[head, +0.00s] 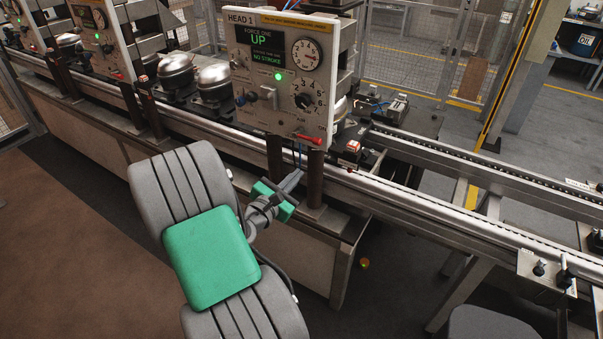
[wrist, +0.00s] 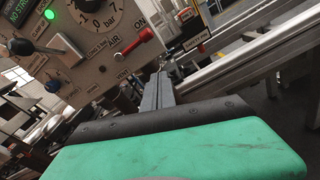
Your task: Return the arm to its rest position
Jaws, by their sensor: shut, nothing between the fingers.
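My arm, with grey ribbed links and a green cover, reaches up from the bottom centre of the head view. My gripper (head: 296,176) is at its end, in front of the lower edge of the HEAD 1 control panel (head: 281,72). In the wrist view my gripper (wrist: 159,82) shows its two grey fingers together, with nothing between them. They point toward the area below the panel's red lever (wrist: 131,48). Whether the fingertips touch anything cannot be told.
The conveyor rail (head: 430,200) runs diagonally past the gripper. Silver compressors (head: 214,80) stand on the line at left. A second panel (head: 103,30) stands further left. A red-and-white block (head: 352,147) is by the rail. Brown floor (head: 70,230) at left is clear.

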